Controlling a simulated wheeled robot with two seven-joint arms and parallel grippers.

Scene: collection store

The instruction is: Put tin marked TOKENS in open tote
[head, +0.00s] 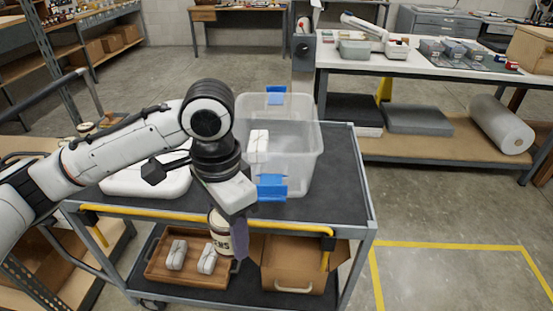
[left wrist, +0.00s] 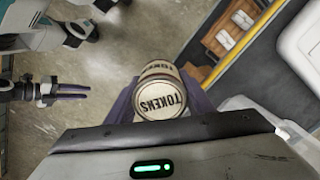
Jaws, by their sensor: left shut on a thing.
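The tin marked TOKENS (head: 219,224) is cream with dark lettering and a dark band. My left gripper (left wrist: 162,100) is shut on it and holds it in the air in front of the cart's near edge. The lettered end of the tin (left wrist: 160,101) faces the left wrist camera. The open tote (head: 303,165) is clear plastic with blue latches and stands on the cart's top, behind and right of the tin. A white wrapped packet (head: 259,140) shows in it. My right gripper (left wrist: 72,92) shows only in the left wrist view, empty, with its fingers apart.
A white bin (head: 140,183) stands on the cart top (head: 340,185) left of the tote, partly behind my left arm. A yellow rail (head: 290,229) runs along the cart's near edge. The lower shelf holds a wooden tray (head: 160,268) with packets and a cardboard box (head: 290,277).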

